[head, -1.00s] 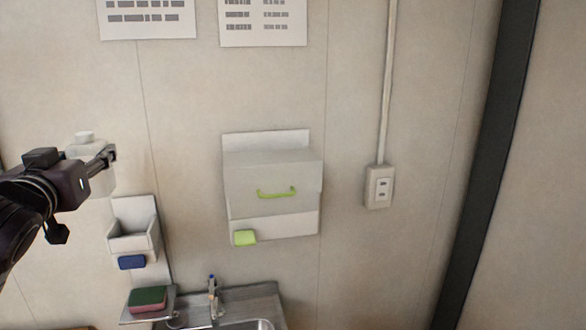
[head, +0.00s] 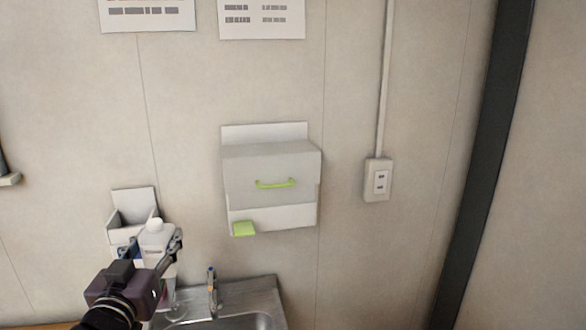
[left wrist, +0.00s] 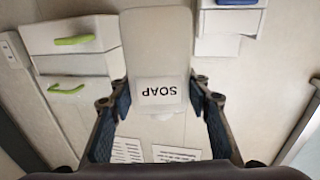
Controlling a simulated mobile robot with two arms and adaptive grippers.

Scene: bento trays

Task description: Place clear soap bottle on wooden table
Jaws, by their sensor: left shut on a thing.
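The clear soap bottle (head: 157,236) is pale and translucent with a white cap. It is upright in the head view, in front of the sink's left side. My left gripper (head: 166,258) is shut on it. In the left wrist view the bottle (left wrist: 155,45) fills the space between the fingers of my left gripper (left wrist: 160,100), and its white SOAP label shows upside down. A thin brown strip, which looks like the wooden table (head: 62,326), shows at the lower left edge of the head view. Most of it is out of frame. My right gripper is not in view.
A metal sink (head: 255,300) with a tap (head: 212,290) is right of the bottle. A white wall holder (head: 133,203) is just behind it. A white wall box with a green handle (head: 275,184) hangs above the sink. An outlet (head: 378,180) is on the wall.

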